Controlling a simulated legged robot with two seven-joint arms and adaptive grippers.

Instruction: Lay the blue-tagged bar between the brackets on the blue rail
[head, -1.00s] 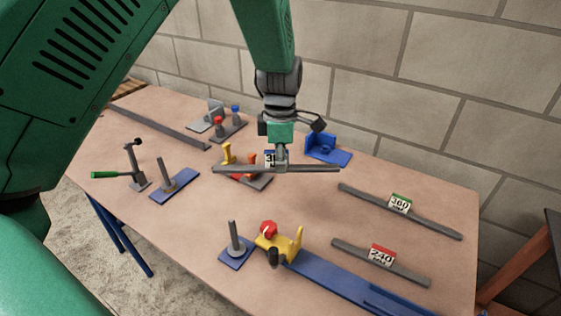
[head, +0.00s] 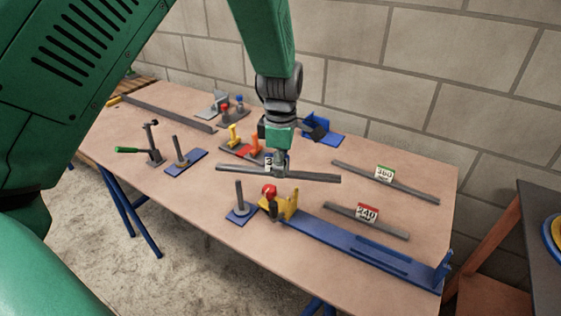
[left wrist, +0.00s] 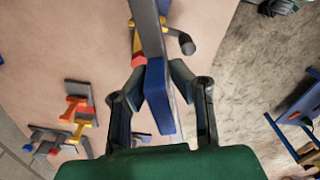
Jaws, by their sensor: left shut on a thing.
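My left gripper (head: 279,170) is shut on a long grey bar (head: 318,178) and holds it above the table. The bar carries a blue tag (head: 268,163), partly hidden by the fingers. In the left wrist view the bar (left wrist: 147,30) runs between the fingers, with the blue tag face (left wrist: 158,105) beside it. The blue rail (head: 325,231) lies at the table's front right, below and right of the gripper. A yellow bracket (head: 292,204) with a red knob stands at its left end, a blue bracket (head: 443,268) at its right end. My right gripper is not in view.
Bars tagged green 360 (head: 385,173) and red 240 (head: 367,212) lie behind the rail. A blue base with a post (head: 240,212) stands left of it. A green-handled clamp (head: 150,150), another post and several coloured fixtures occupy the left and back.

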